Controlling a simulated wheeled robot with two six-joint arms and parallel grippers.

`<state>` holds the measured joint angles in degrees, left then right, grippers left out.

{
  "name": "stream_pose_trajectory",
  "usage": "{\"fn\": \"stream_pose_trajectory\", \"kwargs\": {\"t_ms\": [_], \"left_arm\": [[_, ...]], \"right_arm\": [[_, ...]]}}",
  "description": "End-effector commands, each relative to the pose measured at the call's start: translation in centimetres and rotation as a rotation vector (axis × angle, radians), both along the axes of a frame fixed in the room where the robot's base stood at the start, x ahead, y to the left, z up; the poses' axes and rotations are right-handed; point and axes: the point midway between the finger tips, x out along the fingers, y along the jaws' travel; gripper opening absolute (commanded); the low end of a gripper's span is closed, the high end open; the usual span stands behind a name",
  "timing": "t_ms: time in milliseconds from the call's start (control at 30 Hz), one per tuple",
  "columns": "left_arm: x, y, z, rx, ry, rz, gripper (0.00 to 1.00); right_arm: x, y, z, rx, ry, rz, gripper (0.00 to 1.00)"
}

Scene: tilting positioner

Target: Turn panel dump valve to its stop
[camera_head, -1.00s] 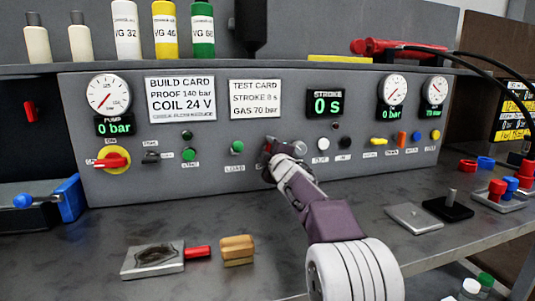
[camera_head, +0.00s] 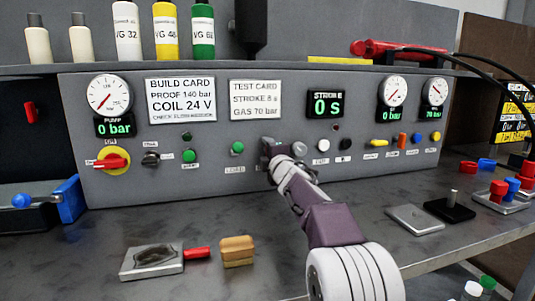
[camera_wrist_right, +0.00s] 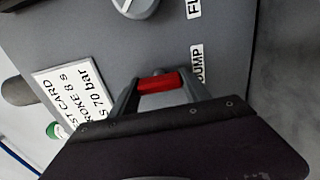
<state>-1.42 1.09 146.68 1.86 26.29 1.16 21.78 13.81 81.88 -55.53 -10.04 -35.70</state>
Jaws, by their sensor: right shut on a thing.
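The panel dump valve's red handle (camera_wrist_right: 160,81) shows in the right wrist view, beside the DUMP label (camera_wrist_right: 201,64) on the grey panel. My right gripper (camera_wrist_right: 160,92) is shut on this handle, with one finger at each end of it. In the head view my right gripper (camera_head: 271,151) is up against the middle of the panel (camera_head: 215,165), right of the green load button (camera_head: 237,147). There the gripper hides most of the valve, and I cannot tell the handle's exact angle. My left gripper is not in view.
The stroke display (camera_head: 326,104) reads 0 s; the pump gauge display (camera_head: 115,127) reads 0 bar. A yellow-and-red rotary switch (camera_head: 113,161) is at the panel's left. On the bench lie a metal plate (camera_head: 152,262) and a tan block (camera_head: 237,250). Several bottles stand on the shelf above.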

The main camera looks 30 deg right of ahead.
Motion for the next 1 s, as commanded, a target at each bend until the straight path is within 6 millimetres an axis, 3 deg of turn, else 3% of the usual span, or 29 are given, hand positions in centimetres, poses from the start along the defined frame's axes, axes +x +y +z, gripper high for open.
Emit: {"fn": "stream_pose_trajectory", "kwargs": {"t_ms": [167,200,267,300,667,1000], "left_arm": [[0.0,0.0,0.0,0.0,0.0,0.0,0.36],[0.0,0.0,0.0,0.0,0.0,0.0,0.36],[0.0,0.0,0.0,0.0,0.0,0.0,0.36],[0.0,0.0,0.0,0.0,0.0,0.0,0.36],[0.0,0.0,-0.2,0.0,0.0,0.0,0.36],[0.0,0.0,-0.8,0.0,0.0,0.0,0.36]], "right_arm": [[0.0,0.0,-0.2,-0.003,0.004,0.0,0.14],[0.0,0.0,-0.2,-0.003,0.004,0.0,0.57],[0.0,0.0,-0.2,-0.003,0.004,0.0,0.74],[0.0,0.0,-0.2,-0.002,0.004,0.0,0.76],[-0.6,0.1,-0.1,-0.001,0.0,0.0,0.76],[-6.8,1.6,0.0,-0.002,-0.001,-0.001,0.76]]}}
